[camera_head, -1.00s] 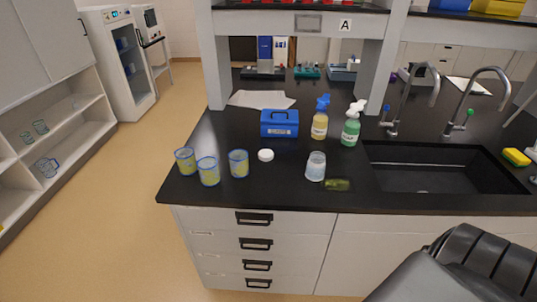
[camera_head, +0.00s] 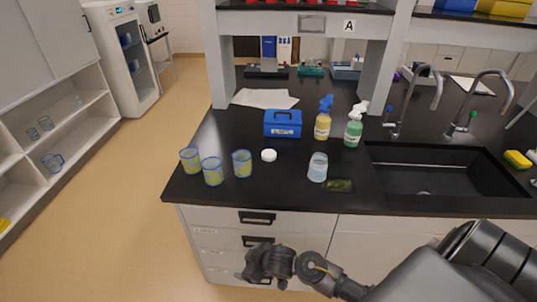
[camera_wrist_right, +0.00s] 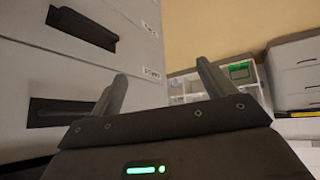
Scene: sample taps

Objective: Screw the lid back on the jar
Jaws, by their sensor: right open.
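The jar (camera_head: 318,168) is a clear, whitish open vessel standing upright on the black bench near its front edge. The white lid (camera_head: 269,155) lies flat on the bench to the left of the jar, apart from it. My right gripper is low in front of the drawers, below the bench top and away from both; its hand shows in the head view (camera_head: 254,264). In the right wrist view its two fingers (camera_wrist_right: 160,92) stand apart with nothing between them. My left gripper is not in view.
Three yellow-filled beakers (camera_head: 213,171) stand left of the lid. A dark green item (camera_head: 338,185) lies beside the jar. A blue box (camera_head: 283,123), a yellow spray bottle (camera_head: 323,120) and a green one (camera_head: 354,127) stand behind. The sink (camera_head: 430,175) is at right.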

